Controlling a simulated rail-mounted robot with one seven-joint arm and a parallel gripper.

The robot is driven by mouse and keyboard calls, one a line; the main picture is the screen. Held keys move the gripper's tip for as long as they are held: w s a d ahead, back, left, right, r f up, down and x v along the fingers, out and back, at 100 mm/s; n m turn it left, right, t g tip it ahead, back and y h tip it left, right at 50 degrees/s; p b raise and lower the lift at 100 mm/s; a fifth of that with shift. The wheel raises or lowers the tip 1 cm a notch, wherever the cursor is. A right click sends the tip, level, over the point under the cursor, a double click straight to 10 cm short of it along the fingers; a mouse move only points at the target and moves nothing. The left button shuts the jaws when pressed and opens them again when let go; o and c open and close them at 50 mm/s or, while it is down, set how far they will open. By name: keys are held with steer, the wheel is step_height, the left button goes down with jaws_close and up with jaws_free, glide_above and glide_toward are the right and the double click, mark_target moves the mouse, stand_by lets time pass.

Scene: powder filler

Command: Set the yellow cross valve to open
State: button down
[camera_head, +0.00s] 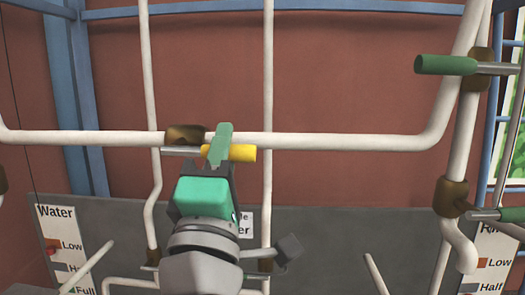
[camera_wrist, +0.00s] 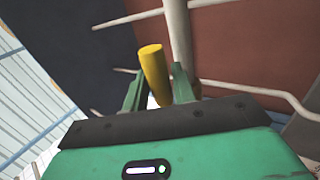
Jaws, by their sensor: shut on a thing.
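The yellow valve handle (camera_head: 243,153) sits just below a horizontal white pipe in the head view, roughly parallel to it. Its thin metal stem runs left to below the brown valve body (camera_head: 185,135). My gripper (camera_head: 221,140) is shut on the handle; one green finger crosses in front of its left part, and the right end sticks out. In the wrist view the yellow handle (camera_wrist: 153,70) stands between the two green fingers of my gripper (camera_wrist: 158,84). The handle's lower part is hidden behind the gripper's body there.
White pipes (camera_head: 345,142) run across and down around my arm. Green-handled valves stand at right, one upper (camera_head: 445,65) and one lower (camera_head: 497,215). A grey panel (camera_head: 345,230) with a Water label (camera_head: 57,213) lies below. The red-brown wall behind is bare.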

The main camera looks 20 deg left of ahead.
steer(key=shift+a+r+n, duration=0.1)
steer(key=shift+r+n, duration=0.05)
steer(key=shift+n, duration=0.25)
steer(key=shift+s, duration=0.1)
steer(key=c, duration=1.2)
jaws_free()
steer(key=shift+o, duration=0.2)
steer(key=b+v, duration=0.3)
steer(key=v, duration=0.4)
steer(key=shift+s+f, duration=0.2)
steer(key=shift+s, duration=0.05)
steer(key=shift+d, duration=0.25)
steer(key=s+d+f+m+h, duration=0.1)
steer(key=s+d+m+h, duration=0.2)
steer(key=d+m, duration=0.5)
steer(key=s+d+f+m+t+h+p, duration=0.1)
steer(key=s+d+f+m+h, duration=0.1)
steer(key=d+m, duration=0.6)
steer(key=s+m+h, duration=0.1)
steer(key=s+m, duration=0.1)
steer(key=m, duration=0.3)
steer(key=shift+m, duration=0.3)
